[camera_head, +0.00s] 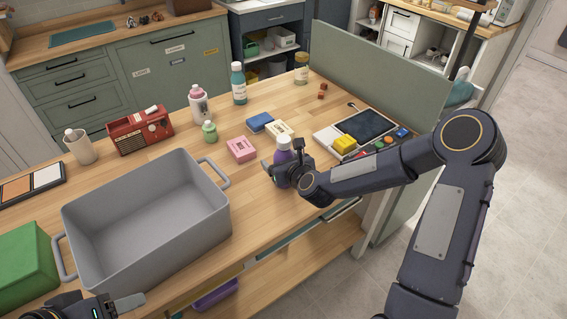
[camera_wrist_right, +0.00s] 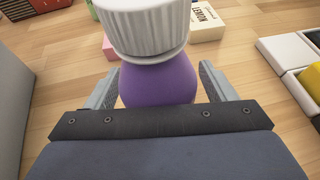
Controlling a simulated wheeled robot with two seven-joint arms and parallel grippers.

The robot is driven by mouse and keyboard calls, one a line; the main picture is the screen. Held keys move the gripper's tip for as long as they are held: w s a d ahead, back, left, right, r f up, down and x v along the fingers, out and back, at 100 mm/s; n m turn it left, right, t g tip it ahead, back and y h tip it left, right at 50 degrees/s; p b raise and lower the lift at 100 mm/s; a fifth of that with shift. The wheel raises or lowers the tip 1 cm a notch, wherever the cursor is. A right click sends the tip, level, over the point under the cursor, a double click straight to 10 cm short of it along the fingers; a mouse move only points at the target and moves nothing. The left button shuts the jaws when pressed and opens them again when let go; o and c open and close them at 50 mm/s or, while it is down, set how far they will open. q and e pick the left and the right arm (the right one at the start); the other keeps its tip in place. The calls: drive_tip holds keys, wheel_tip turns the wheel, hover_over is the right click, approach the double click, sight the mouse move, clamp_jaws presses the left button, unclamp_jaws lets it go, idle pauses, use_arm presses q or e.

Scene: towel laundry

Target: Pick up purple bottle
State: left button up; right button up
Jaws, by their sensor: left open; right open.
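The purple bottle (camera_head: 283,156) with a white cap stands on the wooden table, partly hidden by my right gripper. In the right wrist view the bottle (camera_wrist_right: 158,84) is upright between the two fingers, with its ribbed white cap toward the camera. My right gripper (camera_head: 281,170) is open, with one finger on each side of the bottle; I cannot tell whether either touches it. My left gripper (camera_head: 118,303) is open and empty at the lower left, in front of the grey bin (camera_head: 150,262).
Near the bottle are a pink box (camera_head: 241,149), a yellow-white box (camera_head: 279,131), a blue sponge (camera_head: 260,122) and a green bottle (camera_head: 209,131). A tray with a tablet (camera_head: 364,127) lies to the right. A green divider panel (camera_head: 380,68) bounds the table's far right side.

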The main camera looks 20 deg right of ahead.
sight(285, 147)
drive_tip(key=c, duration=1.1)
drive_tip(key=shift+c, duration=0.8)
drive_tip(key=shift+r, duration=0.15)
drive_tip(key=shift+r, duration=0.25)
wheel_tip(285, 147, up, 2)
drive_tip(key=shift+r, duration=0.1)
drive_tip(key=s+r, duration=0.2)
drive_tip(key=s+r+b, duration=0.1)
drive_tip(key=s+r, duration=0.1)
drive_tip(key=r, duration=0.1)
drive_tip(key=shift+s+d+r, duration=0.1)
drive_tip(key=shift+d+r, duration=0.05)
drive_tip(key=shift+d, duration=0.05)
drive_tip(key=a+b+v, duration=0.1)
drive_tip(key=b+v, duration=0.1)
drive_tip(key=v, duration=0.8)
drive_tip(key=shift+s+a+r, duration=0.25)
drive_tip(key=shift+s+r, duration=0.05)
drive_tip(key=shift+r, duration=0.15)
